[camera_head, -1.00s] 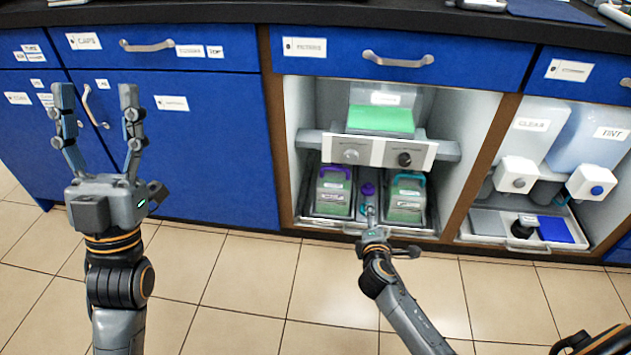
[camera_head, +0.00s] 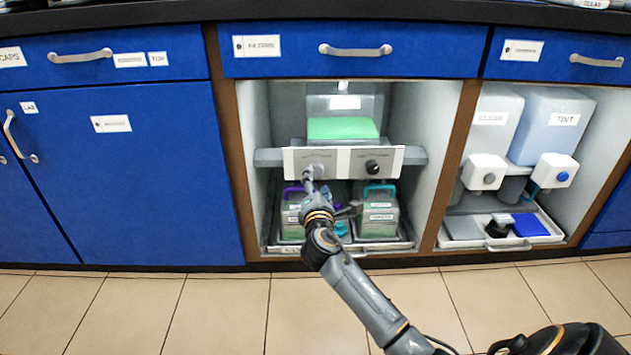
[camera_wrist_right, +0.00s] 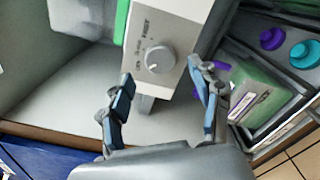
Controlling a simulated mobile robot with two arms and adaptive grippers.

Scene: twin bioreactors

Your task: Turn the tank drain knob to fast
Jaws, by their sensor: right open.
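A white control panel (camera_head: 342,162) runs across the cabinet bay below a tank with green contents (camera_head: 343,128). A silver-grey knob is on its left half, largely covered by my right gripper (camera_head: 308,182) in the head view. A black knob (camera_head: 372,167) is on its right half. In the right wrist view the grey knob (camera_wrist_right: 160,59) lies just ahead of and between the open fingers of my right gripper (camera_wrist_right: 160,72), apparently not clasped. Small print beside the knob is hard to read. My left gripper is out of view.
Green-filled containers with a purple handle (camera_head: 292,190) and a teal handle (camera_head: 380,190) stand in a tray below the panel. To the right, a bay holds clear and tint tanks (camera_head: 548,120) with dispensers. The floor in front is clear.

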